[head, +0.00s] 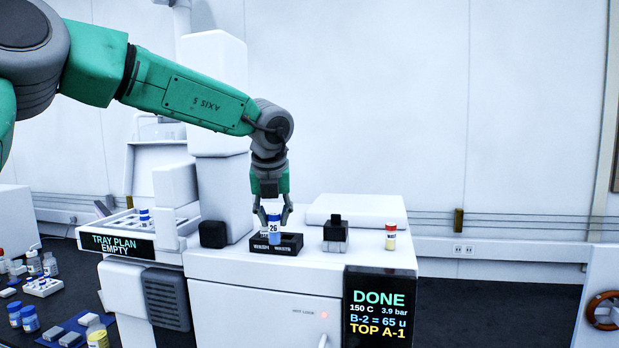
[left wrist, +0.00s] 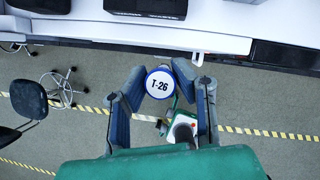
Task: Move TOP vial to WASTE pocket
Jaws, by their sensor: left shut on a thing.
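My left gripper (head: 272,217) is shut on a vial with a blue-rimmed white cap and the number 26 (head: 274,229). In the left wrist view the vial's cap (left wrist: 160,84) reads T-26 and sits between the fingers. In the head view the vial overlaps a small black two-pocket holder (head: 288,249) on the instrument top. The screen (head: 377,314) reads DONE and TOP A-1. My right gripper does not show.
A black block (head: 335,236) and a red-capped vial (head: 390,237) stand right of the holder. A white lid-like slab (head: 357,208) lies behind. A tray (head: 125,222) labelled TRAY PLAN EMPTY is at left, with several vials and bottles on the dark bench below.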

